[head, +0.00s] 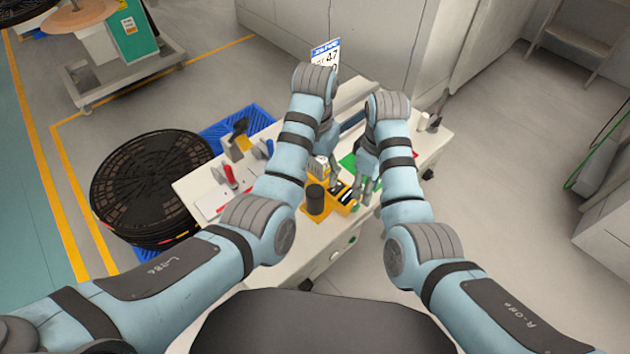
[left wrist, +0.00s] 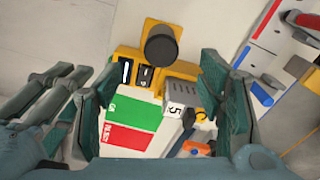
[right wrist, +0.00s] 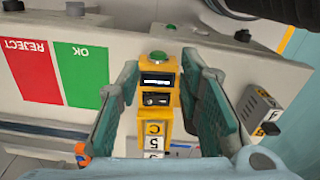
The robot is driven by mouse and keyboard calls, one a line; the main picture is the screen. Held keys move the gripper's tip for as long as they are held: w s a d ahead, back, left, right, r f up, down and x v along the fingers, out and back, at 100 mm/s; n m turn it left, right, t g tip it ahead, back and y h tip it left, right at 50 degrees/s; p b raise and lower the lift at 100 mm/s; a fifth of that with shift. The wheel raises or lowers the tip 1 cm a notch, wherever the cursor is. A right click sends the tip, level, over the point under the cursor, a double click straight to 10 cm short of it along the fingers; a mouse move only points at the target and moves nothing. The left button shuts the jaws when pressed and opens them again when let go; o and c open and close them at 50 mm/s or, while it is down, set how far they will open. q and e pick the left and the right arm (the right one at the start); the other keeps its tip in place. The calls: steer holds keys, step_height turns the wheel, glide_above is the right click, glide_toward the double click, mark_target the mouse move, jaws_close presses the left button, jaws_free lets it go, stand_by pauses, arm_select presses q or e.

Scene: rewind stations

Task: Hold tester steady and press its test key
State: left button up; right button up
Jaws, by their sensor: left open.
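The tester (head: 344,197) is a yellow box with dark display windows on the table's near part. In the right wrist view the tester (right wrist: 158,95) lies lengthwise, in line with the gap between my right fingers, with its green round key (right wrist: 158,57) at the top. My right gripper (right wrist: 160,65) has its fingers part-way apart. In the head view my right gripper (head: 364,198) is just right of the tester. My left gripper (left wrist: 160,65) is open, its gap over the tester's area; the left wrist view shows the tester's windows (left wrist: 135,73). In the head view my left arm hides most of its fingers.
A black cylinder (head: 316,198) on a yellow base stands left of the tester. The green OK area (right wrist: 85,75) and red REJECT area (right wrist: 33,72) lie beside it. A small numbered box (head: 318,166) is behind. A red-handled tool (head: 230,175) stands at the table's left.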

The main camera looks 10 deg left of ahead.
mark_target(315, 203)
arm_select(q)
step_height(315, 203, down, 14)
steer(key=shift+r, duration=0.2)
arm_select(e)
steer(key=shift+d, duration=0.1)
arm_select(q)
steer(key=shift+c, duration=0.6)
steer(key=c, duration=1.3)
jaws_close()
arm_select(e)
jaws_close()
